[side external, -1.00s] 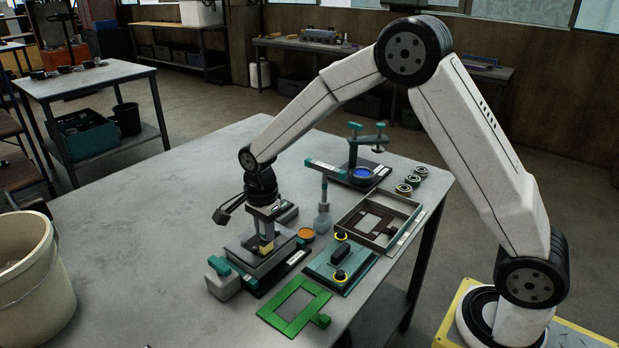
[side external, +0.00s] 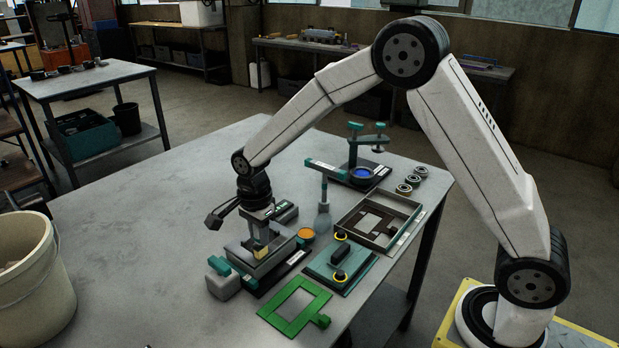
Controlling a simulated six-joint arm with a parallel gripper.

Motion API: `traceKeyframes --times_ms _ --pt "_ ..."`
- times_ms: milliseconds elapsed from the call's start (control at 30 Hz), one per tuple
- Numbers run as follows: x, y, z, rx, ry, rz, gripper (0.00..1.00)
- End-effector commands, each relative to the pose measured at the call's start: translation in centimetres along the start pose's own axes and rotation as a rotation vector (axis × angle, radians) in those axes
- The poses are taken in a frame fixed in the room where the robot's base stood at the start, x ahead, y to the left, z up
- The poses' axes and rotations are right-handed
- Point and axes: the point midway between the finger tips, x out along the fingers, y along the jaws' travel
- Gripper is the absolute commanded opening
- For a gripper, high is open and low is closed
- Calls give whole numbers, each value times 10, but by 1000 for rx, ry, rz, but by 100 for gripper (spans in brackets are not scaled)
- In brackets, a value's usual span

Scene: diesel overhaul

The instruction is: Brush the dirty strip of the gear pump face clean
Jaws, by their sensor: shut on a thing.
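The gear pump fixture (side external: 250,248) is a grey block in a dark and teal holder near the middle of the table. My gripper (side external: 262,228) points down over it, its jaws shut on a brush. The tan brush end (side external: 261,252) shows just below the jaws, low against the grey block. Whether the bristles touch the face cannot be told at this size. The dirty strip cannot be made out; the brush and jaws cover part of the face.
A green frame (side external: 295,306) lies in front. A teal press stand (side external: 353,150) is behind.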

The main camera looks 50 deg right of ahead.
Motion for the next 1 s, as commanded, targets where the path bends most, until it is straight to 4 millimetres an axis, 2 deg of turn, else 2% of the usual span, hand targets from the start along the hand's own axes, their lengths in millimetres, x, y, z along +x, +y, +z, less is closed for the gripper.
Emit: traceKeyframes --times_ms 467,1000 --pt "1 1 1 0 0 3 0" --pt "-1 0 -16 1 0 1 0"
